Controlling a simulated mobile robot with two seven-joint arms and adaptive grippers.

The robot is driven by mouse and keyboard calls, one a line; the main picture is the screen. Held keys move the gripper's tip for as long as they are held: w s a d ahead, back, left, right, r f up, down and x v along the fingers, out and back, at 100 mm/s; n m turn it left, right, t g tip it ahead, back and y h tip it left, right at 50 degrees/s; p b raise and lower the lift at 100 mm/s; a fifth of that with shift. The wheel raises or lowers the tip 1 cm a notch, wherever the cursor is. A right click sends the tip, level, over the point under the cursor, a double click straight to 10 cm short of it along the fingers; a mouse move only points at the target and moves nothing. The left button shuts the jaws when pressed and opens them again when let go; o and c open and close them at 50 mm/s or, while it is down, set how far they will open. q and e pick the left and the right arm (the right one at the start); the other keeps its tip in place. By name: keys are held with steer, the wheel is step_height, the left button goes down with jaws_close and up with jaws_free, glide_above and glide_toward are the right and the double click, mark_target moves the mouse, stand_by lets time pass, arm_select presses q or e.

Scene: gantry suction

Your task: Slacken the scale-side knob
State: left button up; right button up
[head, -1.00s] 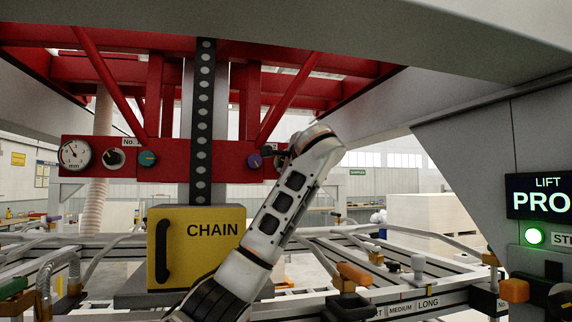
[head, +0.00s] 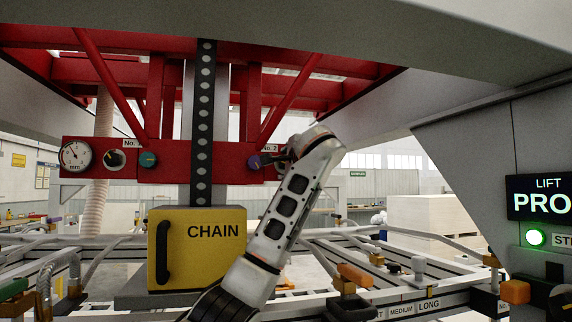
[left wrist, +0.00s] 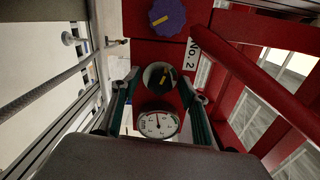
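The No. 2 group on the red beam has a purple knob (head: 254,161) with a yellow mark; it also shows in the left wrist view (left wrist: 167,18). Beside it, in the left wrist view, is a black knob (left wrist: 158,77) with a yellow pointer, right next to a round white gauge (left wrist: 158,123). In the head view my arm hides this knob and gauge. My left gripper (head: 276,158) is at the beam, right of the purple knob. Its fingers (left wrist: 159,88) are open, one on each side of the black knob; I cannot tell whether they touch it. My right gripper is not in view.
The No. 1 group has a mm gauge (head: 75,155), a black knob (head: 114,158) and a teal knob (head: 148,159). A yellow CHAIN box (head: 200,270) stands below, left of my arm. A red diagonal brace (left wrist: 262,85) runs close beside the gripper.

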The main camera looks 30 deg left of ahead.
arm_select(q)
steer(key=v, duration=1.2)
steer(key=w+a+m+p, duration=0.5)
steer(key=w+a+m, duration=0.2)
steer(key=a+m, duration=0.1)
steer(key=shift+w+a+m, duration=0.4)
steer(key=shift+m, duration=0.1)
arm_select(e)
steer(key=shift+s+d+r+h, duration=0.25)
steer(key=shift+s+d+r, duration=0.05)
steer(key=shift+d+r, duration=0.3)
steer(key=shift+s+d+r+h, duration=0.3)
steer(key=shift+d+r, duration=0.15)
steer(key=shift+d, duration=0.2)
